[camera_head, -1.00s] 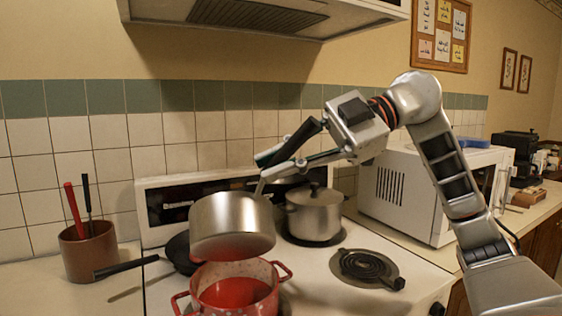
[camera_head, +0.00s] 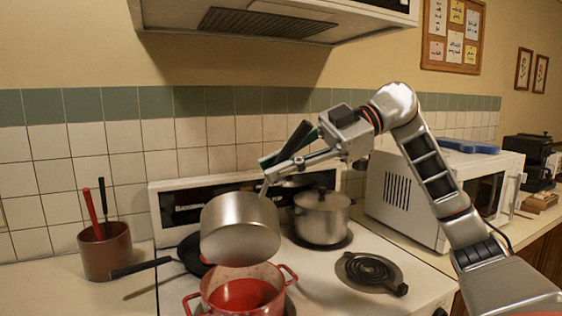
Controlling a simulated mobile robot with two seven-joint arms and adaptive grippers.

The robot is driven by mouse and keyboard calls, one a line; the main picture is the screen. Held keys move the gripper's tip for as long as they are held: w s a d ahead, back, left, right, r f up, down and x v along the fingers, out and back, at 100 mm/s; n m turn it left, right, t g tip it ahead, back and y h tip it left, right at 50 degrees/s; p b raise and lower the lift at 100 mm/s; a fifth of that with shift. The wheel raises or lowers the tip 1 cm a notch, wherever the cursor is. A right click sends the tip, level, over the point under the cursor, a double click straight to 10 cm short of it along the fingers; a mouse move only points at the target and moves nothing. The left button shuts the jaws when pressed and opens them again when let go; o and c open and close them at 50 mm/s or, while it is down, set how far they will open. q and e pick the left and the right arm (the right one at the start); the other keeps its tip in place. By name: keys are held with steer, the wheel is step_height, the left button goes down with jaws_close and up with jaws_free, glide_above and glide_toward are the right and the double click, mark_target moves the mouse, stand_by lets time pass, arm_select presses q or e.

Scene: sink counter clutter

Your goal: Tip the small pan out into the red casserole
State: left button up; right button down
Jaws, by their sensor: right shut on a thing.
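The small pan (camera_head: 240,232) is a steel pan with a dark handle (camera_head: 296,140) that slants up to the right. It hangs in the air above the red casserole (camera_head: 212,303), slightly tilted, with its inside hidden from view. My right gripper (camera_head: 272,164) is shut on the pan's handle. The casserole stands open on the front of the stove, with red showing inside it; its near side is cut by the picture's bottom edge. The pan's underside is close above the casserole's back rim. My left gripper is not in view.
A lidded steel pot (camera_head: 322,220) stands behind to the right. A dark frying pan (camera_head: 190,255) sits behind the casserole, its handle pointing left. A bare coil burner (camera_head: 372,270) lies right, near a white microwave (camera_head: 400,190). A brown utensil crock (camera_head: 105,252) stands left.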

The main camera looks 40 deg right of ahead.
steer(key=shift+w+d+r+p, duration=0.2)
steer(key=shift+w+d+p, duration=0.1)
steer(key=shift+w+p, duration=0.25)
steer(key=shift+w+d+m+g+p, duration=0.3)
steer(key=shift+w+m+p, duration=0.15)
steer(key=shift+p, duration=0.2)
steer(key=shift+m+g+y, duration=0.5)
steer(key=shift+m+y, duration=0.2)
steer(key=shift+m, duration=0.25)
steer(key=w+p, duration=0.1)
steer(key=p, duration=0.1)
steer(key=w+d+f+p, duration=0.1)
steer(key=p, duration=0.1)
steer(key=w+d+p, duration=0.1)
steer(key=w+p, duration=0.1)
steer(key=shift+d+f, duration=0.1)
steer(key=shift+f, duration=0.1)
